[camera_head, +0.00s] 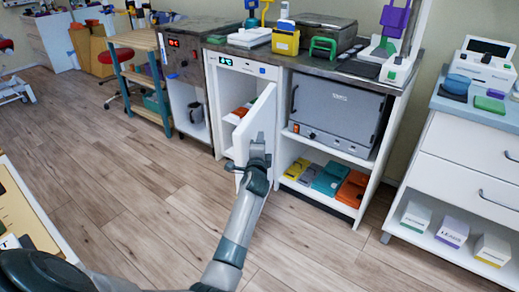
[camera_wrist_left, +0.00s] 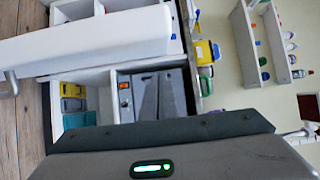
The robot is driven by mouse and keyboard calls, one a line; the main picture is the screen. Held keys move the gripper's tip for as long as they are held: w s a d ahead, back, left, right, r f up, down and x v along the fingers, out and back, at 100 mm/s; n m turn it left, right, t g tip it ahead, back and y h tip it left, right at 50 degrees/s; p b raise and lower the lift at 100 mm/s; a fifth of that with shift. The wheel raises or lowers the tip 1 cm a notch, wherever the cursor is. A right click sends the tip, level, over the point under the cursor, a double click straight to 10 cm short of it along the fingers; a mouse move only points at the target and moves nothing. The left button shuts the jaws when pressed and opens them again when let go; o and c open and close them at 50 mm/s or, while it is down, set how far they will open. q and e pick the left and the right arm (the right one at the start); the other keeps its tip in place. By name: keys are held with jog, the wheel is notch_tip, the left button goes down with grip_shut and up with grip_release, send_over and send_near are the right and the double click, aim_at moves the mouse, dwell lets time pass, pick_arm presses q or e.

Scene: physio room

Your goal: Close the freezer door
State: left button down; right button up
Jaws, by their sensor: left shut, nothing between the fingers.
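The freezer (camera_head: 240,66) is a white under-counter unit with a green display, left of the grey oven in the head view. Its white door (camera_head: 256,118) stands open, swung out into the room, and part of the interior shows to its left. The door also shows as a wide white slab in the left wrist view (camera_wrist_left: 90,40), with a grey handle (camera_wrist_left: 10,85) at the left edge. My left gripper (camera_head: 257,143) is shut and empty, at the door's right-hand, outer face. Whether it touches the door I cannot tell. My right gripper is not in view.
A grey oven (camera_head: 336,113) sits right of the freezer, above a shelf of coloured packs (camera_head: 330,180). A dark unit (camera_head: 184,65) and a wooden shelf (camera_head: 138,62) stand to the left. The wooden floor (camera_head: 140,190) before the freezer is clear.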

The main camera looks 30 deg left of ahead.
aim_at(249, 138)
pick_arm(q)
jog(key=shift+s+a, duration=0.2)
jog(key=shift+a, duration=0.45)
jog(key=shift+s+a, duration=0.25)
jog(key=shift+a, duration=0.4)
jog(key=shift+s+a, duration=0.2)
jog(key=shift+a, duration=0.45)
